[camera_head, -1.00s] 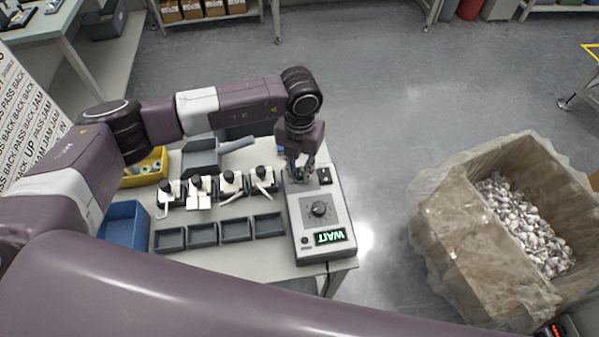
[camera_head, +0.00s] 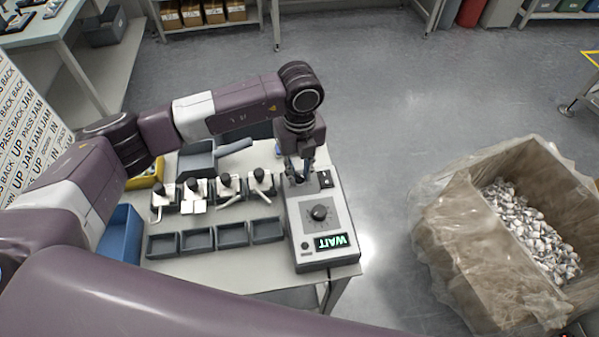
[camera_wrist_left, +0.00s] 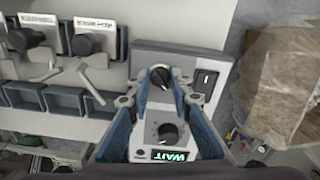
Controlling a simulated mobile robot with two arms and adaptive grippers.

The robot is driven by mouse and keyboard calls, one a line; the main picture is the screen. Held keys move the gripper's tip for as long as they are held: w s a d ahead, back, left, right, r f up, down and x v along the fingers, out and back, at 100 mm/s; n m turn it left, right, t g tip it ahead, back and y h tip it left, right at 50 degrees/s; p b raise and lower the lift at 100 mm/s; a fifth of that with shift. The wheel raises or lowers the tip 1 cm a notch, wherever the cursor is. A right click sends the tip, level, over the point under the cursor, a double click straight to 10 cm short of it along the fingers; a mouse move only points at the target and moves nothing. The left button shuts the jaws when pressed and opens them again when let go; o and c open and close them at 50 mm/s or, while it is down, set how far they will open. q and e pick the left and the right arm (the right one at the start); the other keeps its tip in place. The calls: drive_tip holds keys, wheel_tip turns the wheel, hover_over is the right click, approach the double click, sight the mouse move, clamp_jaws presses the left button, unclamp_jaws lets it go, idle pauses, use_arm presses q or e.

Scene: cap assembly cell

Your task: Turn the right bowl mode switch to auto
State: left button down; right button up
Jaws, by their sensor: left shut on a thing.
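The grey control box (camera_head: 299,245) stands at the right end of the table, with a green display (camera_head: 331,242) that reads WAIT. The mode switch, a black rotary knob (camera_wrist_left: 160,75), is at the far end of its top face. My left gripper (camera_head: 297,180) points down at that end and hides most of the knob in the head view. In the left wrist view its two fingertips (camera_wrist_left: 160,80) close on the knob from both sides. I cannot read the switch's position marks. My right gripper is not in view.
A larger black dial (camera_head: 319,213) sits mid-box and a black rocker switch (camera_head: 325,179) beside the gripper. Several small black trays (camera_head: 233,247) and lever fixtures (camera_head: 228,184) lie left of the box. A plastic-lined carton (camera_head: 470,260) stands on the floor to the right.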

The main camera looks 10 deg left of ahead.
sight(299, 175)
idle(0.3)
use_arm(q)
drive_tip(key=c, duration=1.7)
unclamp_jaws()
drive_tip(key=shift+c, duration=0.2)
wheel_tip(299, 175, up, 12)
